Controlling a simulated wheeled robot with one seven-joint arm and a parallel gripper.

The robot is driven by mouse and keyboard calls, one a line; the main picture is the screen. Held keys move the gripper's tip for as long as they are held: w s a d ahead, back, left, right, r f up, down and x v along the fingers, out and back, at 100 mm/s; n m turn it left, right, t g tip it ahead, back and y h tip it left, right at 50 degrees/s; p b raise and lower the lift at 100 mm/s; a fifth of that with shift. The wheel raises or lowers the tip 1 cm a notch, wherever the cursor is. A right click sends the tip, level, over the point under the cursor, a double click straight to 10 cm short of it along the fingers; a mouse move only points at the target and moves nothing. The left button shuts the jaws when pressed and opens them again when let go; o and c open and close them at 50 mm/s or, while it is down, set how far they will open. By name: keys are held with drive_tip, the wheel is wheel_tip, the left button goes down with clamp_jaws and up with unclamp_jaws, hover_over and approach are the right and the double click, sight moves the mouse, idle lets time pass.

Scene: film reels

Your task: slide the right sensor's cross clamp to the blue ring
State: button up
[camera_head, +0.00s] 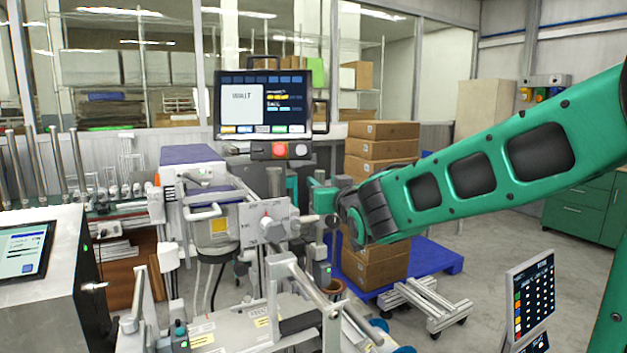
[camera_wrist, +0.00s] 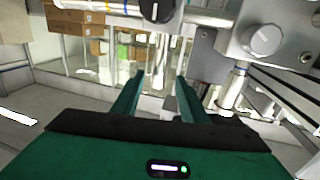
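In the wrist view a pale horizontal rod crosses the top edge, with a blue ring (camera_wrist: 125,6) on it among other coloured bands. A dark round knob (camera_wrist: 158,9) sits on the rod to the right of the ring. A vertical post (camera_wrist: 160,58) hangs below that knob. A larger grey clamp block with a round knob (camera_wrist: 263,40) is farther right. I cannot tell for certain which clamp is the right sensor's. My gripper (camera_wrist: 157,88) is open; the post shows between its two green fingers, with no clear contact. In the head view my gripper (camera_head: 322,196) is beside the machine's clamps, partly hidden.
The grey machine (camera_head: 200,195) with rods and rollers fills the left and centre. A monitor (camera_head: 263,103) stands behind. Cardboard boxes (camera_head: 380,150) rest on a blue pallet (camera_head: 430,257). A tilted panel (camera_head: 530,298) stands front right. Open floor lies right of the pallet.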

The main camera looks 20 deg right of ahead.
drive_tip(key=w, duration=0.8)
drive_tip(key=shift+w, duration=0.25)
clamp_jaws()
